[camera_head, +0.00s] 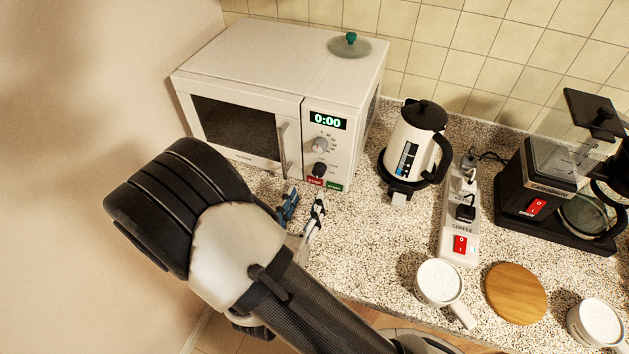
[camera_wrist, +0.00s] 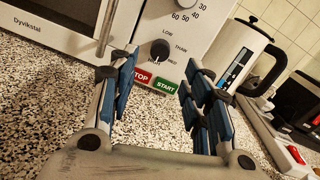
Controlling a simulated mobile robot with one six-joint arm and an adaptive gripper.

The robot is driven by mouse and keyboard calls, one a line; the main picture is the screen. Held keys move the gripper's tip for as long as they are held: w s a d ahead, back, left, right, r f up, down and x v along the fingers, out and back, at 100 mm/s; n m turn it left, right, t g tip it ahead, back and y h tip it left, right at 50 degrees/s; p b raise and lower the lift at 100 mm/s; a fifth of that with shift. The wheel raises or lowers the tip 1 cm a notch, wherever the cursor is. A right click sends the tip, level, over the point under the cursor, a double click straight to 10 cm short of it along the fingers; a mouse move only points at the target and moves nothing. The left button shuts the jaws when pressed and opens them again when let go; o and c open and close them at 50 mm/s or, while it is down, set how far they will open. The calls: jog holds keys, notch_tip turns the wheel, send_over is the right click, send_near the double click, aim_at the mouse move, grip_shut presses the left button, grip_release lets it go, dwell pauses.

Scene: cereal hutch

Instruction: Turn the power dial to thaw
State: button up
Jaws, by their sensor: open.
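The white microwave (camera_head: 262,58) stands against the back wall with its door shut and its display (camera_head: 328,120) reading 0:00. The black power dial (camera_head: 320,171) is low on its front panel, below a pale timer dial (camera_head: 319,145). In the wrist view the power dial (camera_wrist: 160,50) has LOW and THAW printed around its upper side and a small white mark near its lower edge. My gripper (camera_head: 303,203) is open and empty, in front of the panel. In the wrist view its fingers (camera_wrist: 162,72) are spread on either side below the dial, apart from it.
Red STOP (camera_wrist: 141,75) and green START (camera_wrist: 165,87) buttons sit just below the dial. A kettle (camera_head: 411,145) stands right of the microwave, then a power strip (camera_head: 460,222) and coffee machine (camera_head: 545,185). A glass lid (camera_head: 349,48) lies on the microwave. Speckled counter is clear ahead.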

aim_at(318, 173)
jog(key=b+x, duration=0.1)
jog(key=x, duration=0.6)
jog(key=shift+d, duration=0.1)
jog(key=shift+c, duration=0.5)
jog(key=c, duration=1)
jog(key=shift+o, duration=0.2)
